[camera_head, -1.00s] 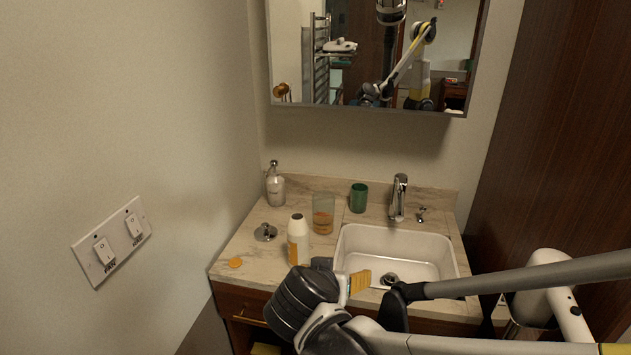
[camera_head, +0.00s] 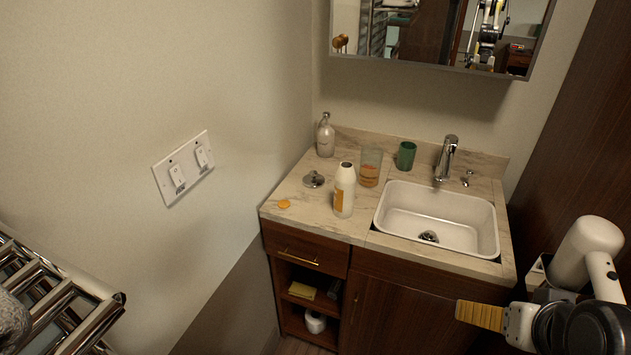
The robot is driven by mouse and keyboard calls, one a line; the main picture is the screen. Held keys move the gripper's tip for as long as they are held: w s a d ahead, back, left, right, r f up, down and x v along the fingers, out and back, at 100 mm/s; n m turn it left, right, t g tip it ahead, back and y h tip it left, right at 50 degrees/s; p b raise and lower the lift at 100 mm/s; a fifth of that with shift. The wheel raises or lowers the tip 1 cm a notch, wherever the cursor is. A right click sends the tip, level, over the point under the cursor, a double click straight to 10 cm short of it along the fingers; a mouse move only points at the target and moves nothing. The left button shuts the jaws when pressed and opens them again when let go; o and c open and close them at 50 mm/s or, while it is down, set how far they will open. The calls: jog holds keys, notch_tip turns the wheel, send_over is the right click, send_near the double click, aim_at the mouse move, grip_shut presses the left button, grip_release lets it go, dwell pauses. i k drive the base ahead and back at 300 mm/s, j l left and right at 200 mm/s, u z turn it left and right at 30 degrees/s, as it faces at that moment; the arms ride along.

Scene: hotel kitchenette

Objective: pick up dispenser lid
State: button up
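A silver round lid with a small raised knob (camera_head: 313,179), which looks like the dispenser lid, lies on the left part of the marble counter (camera_head: 300,222). A flat orange cap (camera_head: 284,204) lies to its front left, near the counter edge. My gripper (camera_head: 480,315) is at the lower right, in front of the cabinet and well away from the lid. One yellow ribbed finger pad shows. The other finger is not clear, so its opening cannot be told. I see nothing held in it.
A white bottle (camera_head: 344,190) stands right of the lid. A glass tumbler (camera_head: 370,167), a green cup (camera_head: 405,155) and a pump bottle (camera_head: 325,138) stand behind. The sink (camera_head: 437,218) and faucet (camera_head: 445,158) are to the right. A towel rack (camera_head: 65,310) is lower left.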

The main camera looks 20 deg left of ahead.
aim_at(314, 180)
jog(key=i+j+u, duration=0.2)
jog(key=i+j, duration=1.1)
